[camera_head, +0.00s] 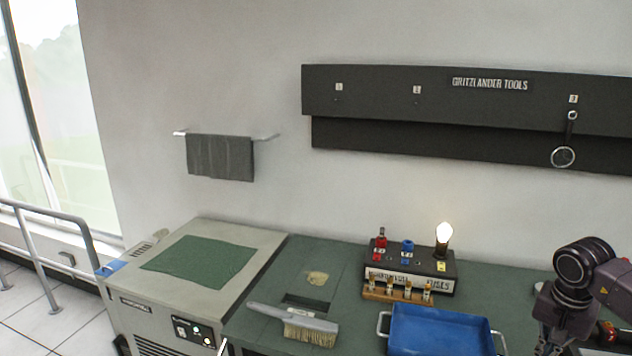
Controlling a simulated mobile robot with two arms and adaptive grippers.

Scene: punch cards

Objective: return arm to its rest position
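My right arm shows at the lower right, with a dark round joint and a purple-grey link. Dark parts at its lower end, which seem to belong to my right gripper (549,343), run into the bottom edge of the view. Its fingers cannot be made out, so I cannot tell whether it is open or holds anything. The arm is just right of the blue tray (440,328) in the picture. My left arm and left gripper are not in view.
On the green bench (345,268) are a brush (295,322) and a fuse box (410,270) with a lit bulb (443,233). A grey machine (270,240) adjoins the bench at left. A ringed tool (563,155) hangs from the wall board (400,100).

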